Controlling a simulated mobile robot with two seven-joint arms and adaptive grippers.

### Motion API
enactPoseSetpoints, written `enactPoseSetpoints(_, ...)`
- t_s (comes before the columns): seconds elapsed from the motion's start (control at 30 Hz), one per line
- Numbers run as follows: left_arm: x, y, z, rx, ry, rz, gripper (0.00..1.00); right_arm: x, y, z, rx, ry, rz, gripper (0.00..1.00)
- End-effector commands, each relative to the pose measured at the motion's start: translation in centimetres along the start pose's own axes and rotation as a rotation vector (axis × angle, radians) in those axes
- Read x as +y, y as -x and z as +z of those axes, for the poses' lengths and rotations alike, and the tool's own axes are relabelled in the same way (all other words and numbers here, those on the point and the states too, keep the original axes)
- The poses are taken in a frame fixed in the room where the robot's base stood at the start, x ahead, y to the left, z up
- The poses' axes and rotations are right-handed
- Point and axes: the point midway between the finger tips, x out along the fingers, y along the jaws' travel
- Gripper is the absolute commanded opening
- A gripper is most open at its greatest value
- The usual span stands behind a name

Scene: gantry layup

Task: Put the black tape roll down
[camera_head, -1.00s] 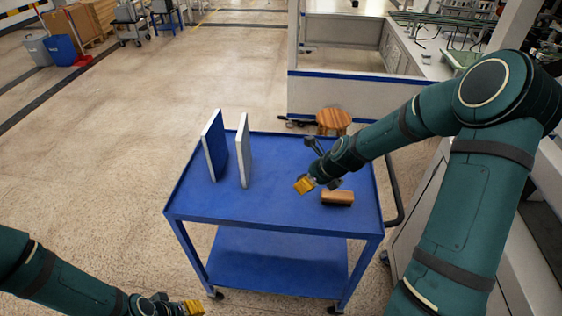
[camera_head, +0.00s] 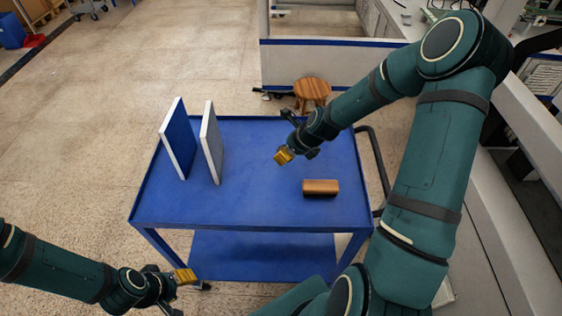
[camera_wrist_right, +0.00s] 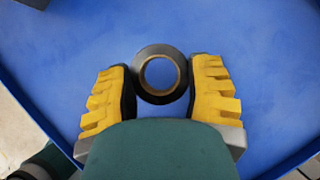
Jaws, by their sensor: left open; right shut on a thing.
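The black tape roll (camera_wrist_right: 160,98) shows in the right wrist view as a dark ring with a tan inner core. It is between the two yellow-padded fingers of my right gripper (camera_wrist_right: 164,84), which is shut on it. In the head view my right gripper (camera_head: 297,153) is over the right part of the blue cart top (camera_head: 245,200); the roll cannot be made out there. I cannot tell whether the roll touches the cart. My left gripper (camera_head: 180,279) is open, in front of the cart's near left corner, away from the roll.
A blue-faced panel (camera_head: 179,140) and a grey panel (camera_head: 212,145) stand upright on the cart's left part. The cart's middle is clear. A wooden stool (camera_head: 312,90) stands behind the cart.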

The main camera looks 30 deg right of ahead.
Motion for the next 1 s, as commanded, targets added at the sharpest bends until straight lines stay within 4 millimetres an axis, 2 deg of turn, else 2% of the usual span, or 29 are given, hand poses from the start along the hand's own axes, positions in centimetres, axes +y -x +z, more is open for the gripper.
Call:
enactPoseSetpoints(0.27, -0.2, -0.5, 0.2, -0.004, -0.002, 0.001, 0.47, 0.0, -2.0, -1.2, 0.000, -0.001, 0.000, 0.19)
enactPoseSetpoints(0.43, -0.3, -0.9, 0.4, -0.008, -0.003, 0.001, 0.47, -0.1, -4.0, -2.5, 0.000, -0.002, 0.001, 0.19)
enactPoseSetpoints(0.83, -0.4, -1.1, 0.4, -0.009, -0.003, 0.001, 0.47, -0.1, -4.5, -2.8, -0.001, -0.001, -0.001, 0.19)
enactPoseSetpoints(0.87, -0.4, -1.0, 0.4, -0.009, -0.003, 0.001, 0.47, -0.1, -4.4, -2.7, -0.001, -0.001, -0.001, 0.67)
enactPoseSetpoints(0.9, -0.4, -1.0, 0.4, -0.009, -0.003, 0.001, 0.47, -0.1, -4.4, -2.7, -0.001, -0.001, -0.001, 0.81)
enactPoseSetpoints(1.0, -0.4, -1.0, 0.4, -0.009, -0.003, 0.001, 0.47, -0.1, -4.3, -2.7, -0.001, -0.001, -0.001, 0.83)
